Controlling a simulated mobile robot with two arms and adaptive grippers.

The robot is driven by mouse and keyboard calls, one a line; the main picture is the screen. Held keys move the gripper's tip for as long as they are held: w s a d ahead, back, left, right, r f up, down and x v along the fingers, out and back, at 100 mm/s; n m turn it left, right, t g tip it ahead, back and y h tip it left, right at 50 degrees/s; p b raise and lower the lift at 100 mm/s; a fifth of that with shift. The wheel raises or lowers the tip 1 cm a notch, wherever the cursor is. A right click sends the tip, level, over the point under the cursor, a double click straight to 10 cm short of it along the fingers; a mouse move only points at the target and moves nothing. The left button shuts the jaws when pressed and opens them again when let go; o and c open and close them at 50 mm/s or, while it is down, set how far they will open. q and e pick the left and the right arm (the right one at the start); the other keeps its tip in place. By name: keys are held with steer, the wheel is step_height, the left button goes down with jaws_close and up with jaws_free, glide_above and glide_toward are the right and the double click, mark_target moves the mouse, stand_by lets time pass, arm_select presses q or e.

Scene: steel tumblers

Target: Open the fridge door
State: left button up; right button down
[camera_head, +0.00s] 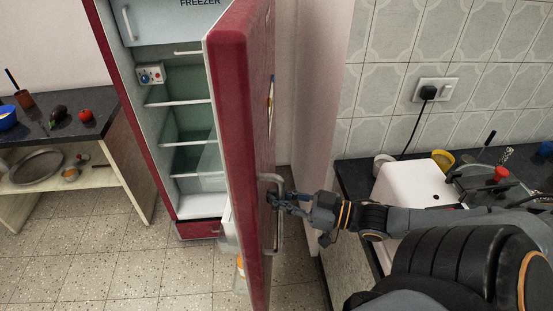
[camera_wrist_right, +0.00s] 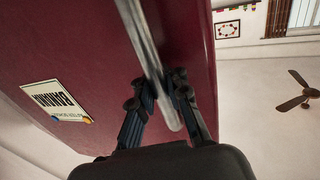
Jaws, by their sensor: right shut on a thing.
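The red fridge (camera_head: 172,180) stands at the middle left in the head view, with its interior shelves and the freezer compartment (camera_head: 170,22) showing. Its red door (camera_head: 243,120) stands wide open, swung out toward me and seen nearly edge-on. The metal door handle (camera_head: 280,235) is on the door's right-facing outer side. My right gripper (camera_head: 275,197) is shut on the handle. In the right wrist view its two fingers (camera_wrist_right: 160,100) sit on either side of the handle bar (camera_wrist_right: 143,40), with the red door face behind. My left gripper is not in view.
A dark counter (camera_head: 350,178) with a white appliance (camera_head: 410,185) stands at the right, close to my right arm. A low table (camera_head: 100,115) with vegetables stands at the left. Tiled floor (camera_head: 90,250) is free in front of the fridge.

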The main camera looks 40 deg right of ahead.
mark_target(260, 165)
steer(key=c, duration=1.3)
jaws_free()
steer(key=shift+s+a+f, duration=0.15)
steer(key=shift+s+a, duration=0.05)
steer(key=shift+r, duration=5.1)
